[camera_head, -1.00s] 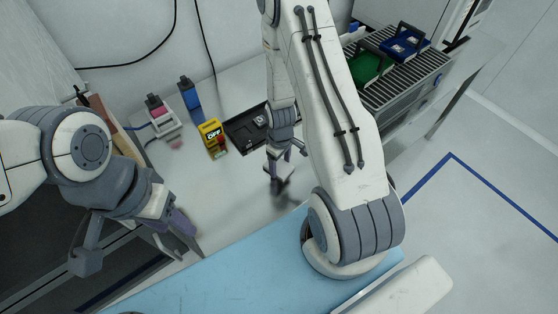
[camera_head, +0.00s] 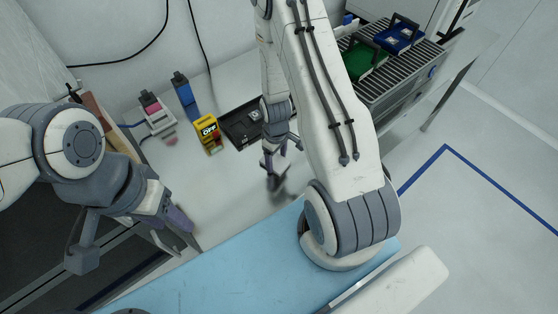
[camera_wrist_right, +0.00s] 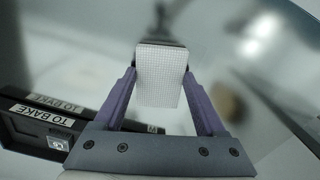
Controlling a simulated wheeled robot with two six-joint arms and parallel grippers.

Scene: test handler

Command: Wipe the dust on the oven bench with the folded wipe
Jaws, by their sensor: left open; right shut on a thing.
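My right gripper (camera_head: 274,178) is low over the white oven bench (camera_head: 225,190), partly hidden by my own arm. In the right wrist view, its purple fingers (camera_wrist_right: 160,100) are shut on the folded wipe (camera_wrist_right: 159,74), a white pad with a fine grid pattern. Whether the wipe touches the bench cannot be told. A blurred brownish patch (camera_wrist_right: 230,102), possibly dust, lies right of the wipe in that view. A faint pinkish smudge (camera_head: 171,141) shows on the bench in the head view. My left gripper (camera_head: 183,232) is open and empty near the bench's front left edge.
A black tray (camera_head: 240,124) and a yellow OFF switch box (camera_head: 207,128) stand behind the right gripper. A blue bottle (camera_head: 185,92) and a pink-topped item (camera_head: 152,108) stand at the back. Green (camera_head: 364,60) and blue (camera_head: 398,38) carriers sit on rollers.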

